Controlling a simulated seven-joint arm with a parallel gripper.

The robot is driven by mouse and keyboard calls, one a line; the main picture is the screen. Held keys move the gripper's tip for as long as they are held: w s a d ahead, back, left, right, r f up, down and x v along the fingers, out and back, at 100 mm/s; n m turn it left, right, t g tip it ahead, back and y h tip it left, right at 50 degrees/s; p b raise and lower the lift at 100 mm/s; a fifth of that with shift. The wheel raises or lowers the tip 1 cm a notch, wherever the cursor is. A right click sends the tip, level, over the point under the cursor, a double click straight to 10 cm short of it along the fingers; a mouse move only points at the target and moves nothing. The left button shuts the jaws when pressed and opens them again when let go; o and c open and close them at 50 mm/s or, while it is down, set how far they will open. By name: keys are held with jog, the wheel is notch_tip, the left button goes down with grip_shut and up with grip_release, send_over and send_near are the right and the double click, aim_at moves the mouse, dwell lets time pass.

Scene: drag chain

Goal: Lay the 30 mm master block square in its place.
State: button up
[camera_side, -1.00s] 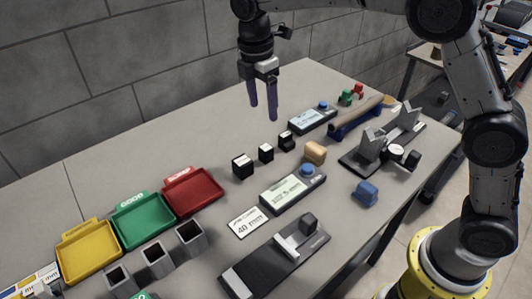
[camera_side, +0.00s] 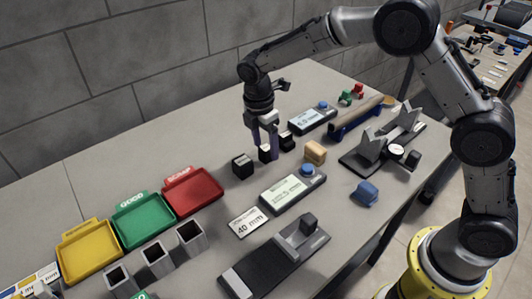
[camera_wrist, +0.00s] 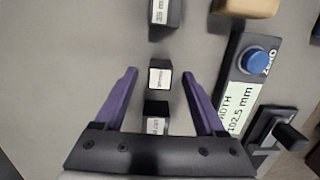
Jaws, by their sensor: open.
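Three black master blocks with white label faces stand in a row on the table: a left one (camera_side: 242,167), a middle one (camera_side: 265,154) and a right one (camera_side: 287,141). Their labels are too small to read surely, so I cannot tell which is the 30 mm block. My gripper (camera_side: 264,151) is open and low over the middle block. In the wrist view, the fingers of my gripper (camera_wrist: 160,74) lie on either side of the middle block (camera_wrist: 160,77), with gaps to both. The end blocks (camera_wrist: 165,13) (camera_wrist: 156,110) show above and below it.
A grey display box (camera_side: 293,193) with a blue button, a 40 mm card (camera_side: 248,223) and a dark slide gauge (camera_side: 275,260) stand in front. A tan block (camera_side: 315,152) is close right. Yellow, green and red trays (camera_side: 193,192) are left. The table behind the blocks is clear.

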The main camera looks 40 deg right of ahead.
jog(key=shift+d+f, duration=0.1)
jog(key=shift+f, duration=0.8)
grip_shut()
jog(key=shift+r, duration=0.1)
